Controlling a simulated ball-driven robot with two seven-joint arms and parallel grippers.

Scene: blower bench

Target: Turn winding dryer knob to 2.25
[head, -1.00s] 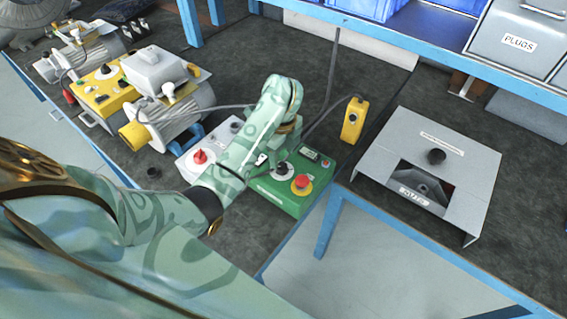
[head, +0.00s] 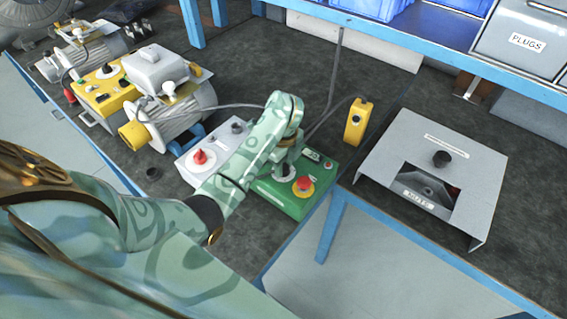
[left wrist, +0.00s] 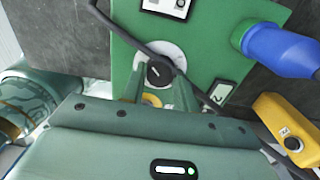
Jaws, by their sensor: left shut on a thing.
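A green control box (head: 272,199) stands on the bench in the head view. It carries a black knob (left wrist: 158,73) on a pale round dial (left wrist: 174,52), seen closely in the left wrist view. No label naming the winding dryer and no scale number is legible. My left gripper (head: 285,166) reaches down over this dial and partly hides it. In the left wrist view its fingers (left wrist: 158,88) stand on both sides of the knob and are shut on it. My right gripper is in neither view.
A red emergency button (head: 304,184) on a yellow ring sits close beside the gripper. A white box with a red knob (head: 199,157) stands left. A yellow pendant (head: 354,121) and a dark cable (head: 332,85) are behind. A grey metal housing (head: 458,175) stands right.

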